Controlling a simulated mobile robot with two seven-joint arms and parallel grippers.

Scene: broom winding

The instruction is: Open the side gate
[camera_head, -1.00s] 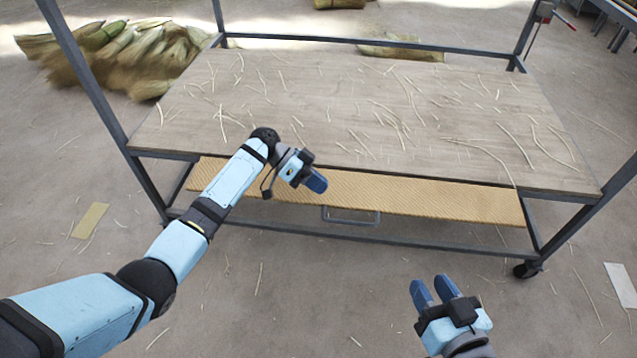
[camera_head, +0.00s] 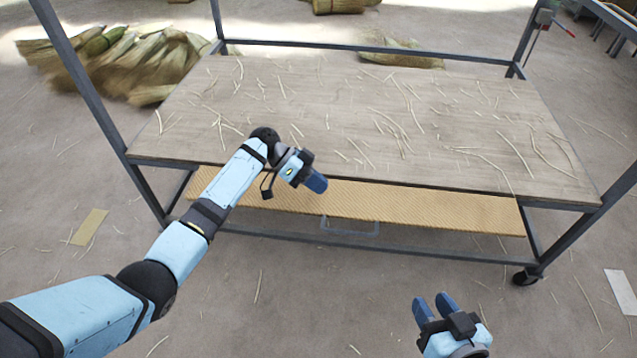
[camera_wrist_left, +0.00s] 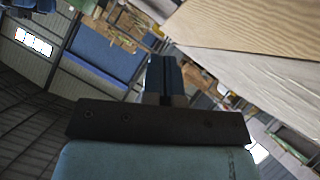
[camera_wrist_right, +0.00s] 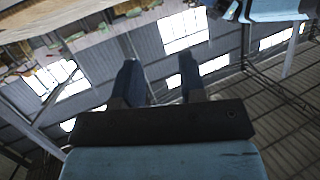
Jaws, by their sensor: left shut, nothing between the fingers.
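The cart has a dark metal frame and a wooden top (camera_head: 350,110). Below its front edge is a long tan woven panel (camera_head: 400,207). A pale U-shaped handle (camera_head: 350,232) shows just under the panel's middle; how the two are joined cannot be told. My left gripper (camera_head: 317,184) is shut and empty, its blue fingertips over the panel in the picture, above the handle; contact cannot be told. Its closed fingers show in the left wrist view (camera_wrist_left: 164,78). My right gripper (camera_head: 435,305) is open and empty over the floor in front of the cart, fingers apart in the right wrist view (camera_wrist_right: 157,78).
Loose straw strands lie on the cart top and floor. Dark posts stand at the cart's corners, with a caster (camera_head: 525,277) at the front right. Straw bundles (camera_head: 120,60) lie behind left. A white sheet (camera_head: 621,291) lies at right. The floor in front is mostly clear.

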